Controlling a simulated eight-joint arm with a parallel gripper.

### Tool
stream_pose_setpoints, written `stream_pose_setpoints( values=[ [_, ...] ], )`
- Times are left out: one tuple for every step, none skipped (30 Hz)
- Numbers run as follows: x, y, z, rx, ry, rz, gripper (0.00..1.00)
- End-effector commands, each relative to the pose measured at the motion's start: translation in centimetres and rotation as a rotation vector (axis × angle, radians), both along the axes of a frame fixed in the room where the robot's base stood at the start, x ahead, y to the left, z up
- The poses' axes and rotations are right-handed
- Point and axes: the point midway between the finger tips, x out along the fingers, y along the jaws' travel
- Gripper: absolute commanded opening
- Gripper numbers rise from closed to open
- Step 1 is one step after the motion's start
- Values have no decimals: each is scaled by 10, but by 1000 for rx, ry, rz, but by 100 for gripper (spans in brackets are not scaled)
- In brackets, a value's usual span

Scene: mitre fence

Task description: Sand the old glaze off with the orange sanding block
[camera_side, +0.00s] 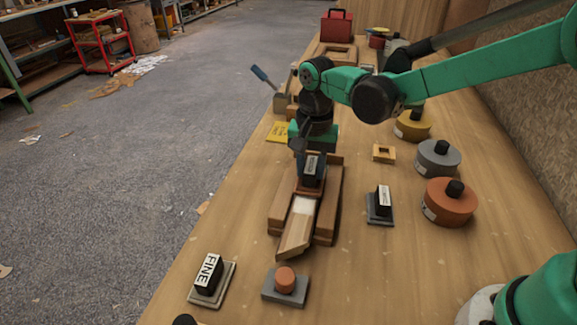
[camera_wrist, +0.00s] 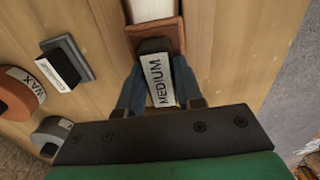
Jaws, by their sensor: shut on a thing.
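My gripper (camera_side: 311,168) is shut on a sanding block labelled MEDIUM (camera_wrist: 157,78). The block has a black grip and an orange-brown base, which shows in the wrist view at the far end of the grip. In the side view the block (camera_side: 314,171) is over the far part of the wooden fence (camera_side: 331,205). A wooden strip (camera_side: 297,235) lies in the fence's channel with a whitish patch (camera_side: 302,205) on it, just nearer than the block. The patch also shows in the wrist view (camera_wrist: 150,8). I cannot tell whether the base touches the strip.
A FINE block (camera_side: 209,276) and a grey block with an orange knob (camera_side: 285,284) stand in front. Another black-handled block (camera_side: 381,204) is right of the fence. Orange (camera_side: 450,203), grey (camera_side: 438,159) and yellow (camera_side: 413,126) tins line the right.

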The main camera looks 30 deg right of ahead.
Motion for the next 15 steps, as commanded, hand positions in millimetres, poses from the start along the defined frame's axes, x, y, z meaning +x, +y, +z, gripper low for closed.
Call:
stream_pose_setpoints(
  values=[
    [0, 0, -2, 0, 0, 0, 0],
    [0, 0, -2, 0, 0, 0, 0],
    [0, 0, -4, 0, 0, 0, 0],
    [0, 0, -5, 0, 0, 0, 0],
    [0, 0, -5, 0, 0, 0, 0],
    [0, 0, -6, 0, 0, 0, 0],
    [0, 0, -6, 0, 0, 0, 0],
    [0, 0, -6, 0, 0, 0, 0],
    [-1, 1, -6, 0, 0, 0, 0],
    [-2, 2, -6, 0, 0, 1, 0],
    [-3, 3, -6, 0, 0, 1, 0],
    [-5, 5, -5, 0, 0, 2, 0],
    [-7, 7, -5, 0, 0, 3, 0],
    [-9, 9, -5, 0, 0, 3, 0],
    [-12, 12, -5, 0, 0, 3, 0]
  ],
)
